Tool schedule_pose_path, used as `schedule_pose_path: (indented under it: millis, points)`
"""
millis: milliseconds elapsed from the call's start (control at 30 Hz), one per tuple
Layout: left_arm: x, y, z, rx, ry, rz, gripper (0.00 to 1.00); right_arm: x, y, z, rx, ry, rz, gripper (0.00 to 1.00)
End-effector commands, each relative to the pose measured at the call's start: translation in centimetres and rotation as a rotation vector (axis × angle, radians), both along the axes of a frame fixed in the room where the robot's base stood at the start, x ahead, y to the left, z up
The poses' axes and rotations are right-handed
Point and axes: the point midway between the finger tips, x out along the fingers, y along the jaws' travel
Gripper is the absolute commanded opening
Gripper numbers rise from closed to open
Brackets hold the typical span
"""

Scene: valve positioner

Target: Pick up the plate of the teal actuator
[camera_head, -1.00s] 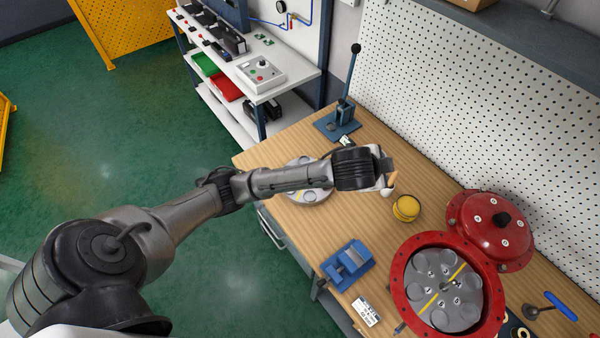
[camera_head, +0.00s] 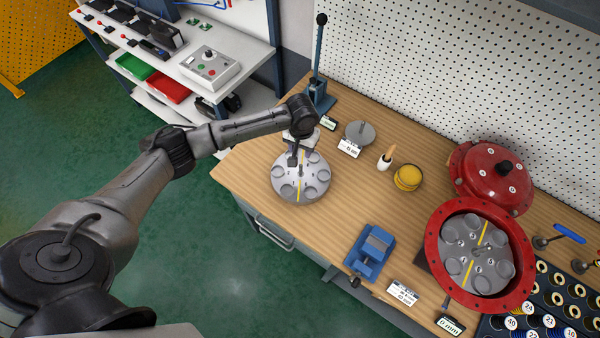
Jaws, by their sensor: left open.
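A round grey plate (camera_head: 314,186) with round recesses and a yellow stripe lies on the wooden bench near its left end. My left gripper (camera_head: 293,160) points down over the upper part of this plate, with its jaws open; whether the fingers touch the plate is unclear. A second, similar grey plate (camera_head: 462,236) with a yellow stripe sits inside an open red housing (camera_head: 520,275) at the right. No teal actuator body is visible. My right gripper is not in view.
A small grey disc (camera_head: 360,132), a white pot with a brush (camera_head: 386,160) and a yellow tin (camera_head: 407,177) stand behind and right of the plate. A blue vise (camera_head: 371,254) stands at the front edge. A lever press (camera_head: 318,80) and a red cover (camera_head: 489,180) stand farther back.

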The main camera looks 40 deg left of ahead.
Motion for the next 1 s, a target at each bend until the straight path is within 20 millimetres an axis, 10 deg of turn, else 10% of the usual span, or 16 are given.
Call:
schedule_pose_path:
  millis: [1000]
  points:
    - [-0.2, -0.3, -12.0, 0.002, 0.002, 0.008, 0.44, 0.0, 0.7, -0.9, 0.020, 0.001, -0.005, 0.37]
